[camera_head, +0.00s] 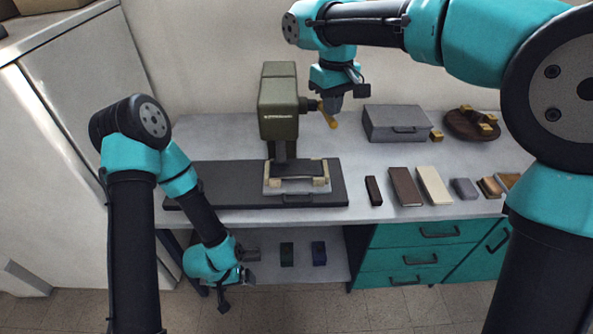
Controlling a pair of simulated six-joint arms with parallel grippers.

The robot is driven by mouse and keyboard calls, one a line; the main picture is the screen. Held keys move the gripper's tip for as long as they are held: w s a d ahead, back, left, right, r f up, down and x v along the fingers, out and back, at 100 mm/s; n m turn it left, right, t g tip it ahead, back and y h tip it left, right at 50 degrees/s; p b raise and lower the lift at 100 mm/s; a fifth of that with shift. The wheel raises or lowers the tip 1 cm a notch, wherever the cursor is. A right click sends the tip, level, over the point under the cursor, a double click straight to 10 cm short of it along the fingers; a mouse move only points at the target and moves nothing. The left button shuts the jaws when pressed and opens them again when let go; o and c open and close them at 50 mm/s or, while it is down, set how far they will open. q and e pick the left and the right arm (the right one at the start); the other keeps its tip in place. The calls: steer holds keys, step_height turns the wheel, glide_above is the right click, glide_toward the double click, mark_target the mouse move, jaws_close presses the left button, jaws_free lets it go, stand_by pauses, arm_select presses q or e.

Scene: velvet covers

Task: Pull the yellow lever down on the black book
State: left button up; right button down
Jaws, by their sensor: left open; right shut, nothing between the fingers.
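An olive-green press (279,104) stands on the counter, upright. Its yellow lever (330,121) sticks out on the right side and slants downward to the right. The black book (298,168) lies under the press on a pale grey tray (279,191). My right gripper (335,108) is shut and empty, pointing down right at the lever; I cannot tell whether it touches it. My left gripper (237,293) is open and empty, low in front of the counter's lower shelf, far from the press.
The tray sits on a dark mat (220,188). To the right are a grey box (396,122), a round brown stand (470,124), and a row of books and blocks including a cream one (434,185). Small dark blocks (319,252) sit on the lower shelf beside teal drawers (425,257).

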steer(key=shift+r, duration=1.65)
steer(key=shift+r, duration=0.1)
step_height(320, 180, up, 4)
steer(key=shift+f, duration=0.1)
steer(key=shift+f, duration=0.1)
